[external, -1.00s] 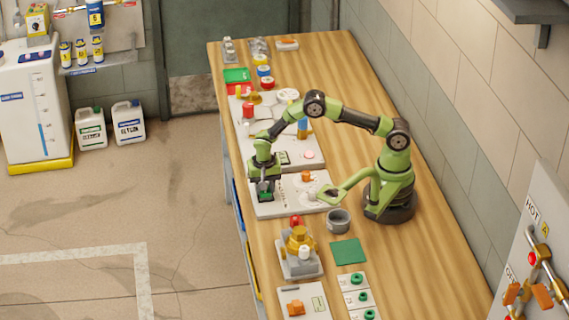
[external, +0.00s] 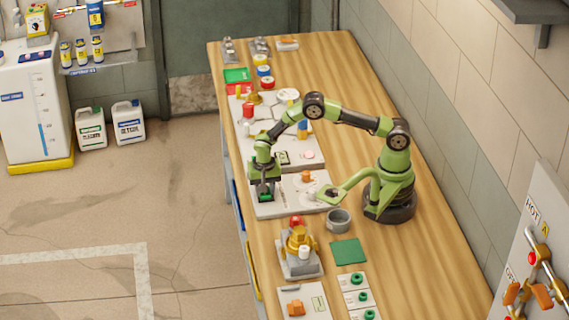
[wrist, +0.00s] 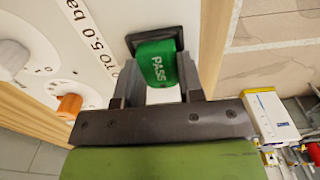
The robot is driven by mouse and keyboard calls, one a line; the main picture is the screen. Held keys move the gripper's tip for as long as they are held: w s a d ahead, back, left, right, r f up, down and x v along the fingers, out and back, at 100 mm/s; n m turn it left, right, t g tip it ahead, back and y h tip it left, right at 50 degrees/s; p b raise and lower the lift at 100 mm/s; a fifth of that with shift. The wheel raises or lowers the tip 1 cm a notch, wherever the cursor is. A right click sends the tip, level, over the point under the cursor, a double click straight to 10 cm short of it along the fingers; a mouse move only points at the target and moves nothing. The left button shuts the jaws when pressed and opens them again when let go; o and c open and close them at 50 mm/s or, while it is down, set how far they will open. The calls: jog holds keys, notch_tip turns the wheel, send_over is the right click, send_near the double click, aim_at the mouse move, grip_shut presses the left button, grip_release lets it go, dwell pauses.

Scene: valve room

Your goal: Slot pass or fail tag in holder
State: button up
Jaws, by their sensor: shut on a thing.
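A green tag marked PASS (wrist: 160,66) is between the fingers of my gripper (wrist: 160,92) in the wrist view. The gripper is shut on it. The tag's far end meets a dark rectangular frame, the holder (wrist: 126,45), on the pale panel; how deep the tag sits cannot be told. In the external view my gripper (external: 264,191) is low over the left edge of the pale panel (external: 290,207), pointing down. The tag shows there only as a small green patch.
On the panel are an orange knob (wrist: 69,105) and a white dial (wrist: 12,58). A grey cup (external: 339,220), a green mat (external: 348,251) and a yellow-topped valve unit (external: 299,248) stand nearer the camera. Bare wood lies right of the mat.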

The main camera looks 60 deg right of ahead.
jog(key=shift+f, duration=0.2)
jog(key=o, duration=0.8)
jog(key=shift+o, duration=0.9)
jog(key=shift+r, duration=4.1)
jog(key=shift+r, duration=0.1)
jog(key=s+d+r+n+t+y, duration=0.15)
jog(key=d+r, duration=0.25)
jog(key=r, duration=0.4)
jog(key=s+d+r+t, duration=0.1)
jog(key=s+d+r, duration=0.2)
jog(key=d+r, duration=0.35)
jog(key=s+d+r+n+t, duration=0.1)
jog(key=s+d+r+t, duration=0.1)
jog(key=s, duration=0.5)
jog(key=s+d+r+n+t, duration=0.2)
jog(key=s+d+r, duration=0.2)
jog(key=s, duration=0.4)
jog(key=shift+t, duration=0.35)
